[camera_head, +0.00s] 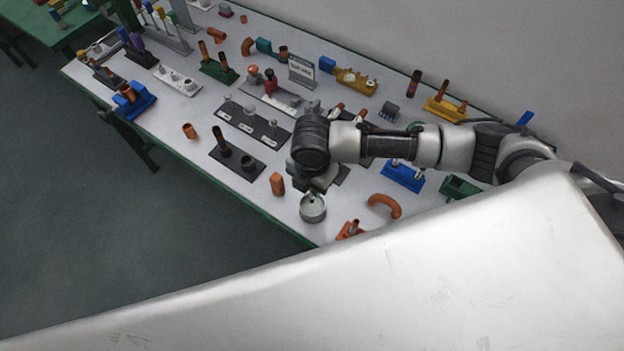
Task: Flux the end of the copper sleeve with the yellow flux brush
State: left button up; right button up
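Only one arm shows, coming in from the right; I take it as my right arm. Its gripper (318,187) points down over a round grey pot (313,209) near the table's front edge. The wrist hides most of the fingers, so I cannot tell whether they are open or what they hold. My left gripper is out of view. Several copper pieces lie about, including a short ring (188,130) and an upright piece (277,184) left of the gripper; which is the sleeve is unclear. I cannot make out the yellow flux brush for certain.
The light grey worktable (170,172) is crowded with fixtures: a black holder (236,156), a dark tray (250,125), a blue block (403,177) and a yellow fixture (354,81). A copper elbow (385,205) lies right of the pot. A small bare patch is at front left.

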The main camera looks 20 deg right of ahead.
dwell(0.4)
jog(key=shift+p, duration=0.4)
dwell(0.4)
jog(key=shift+p, duration=0.4)
jog(key=shift+f, duration=0.25)
jog(key=shift+f+b, duration=0.95)
jog(key=shift+f, duration=0.65)
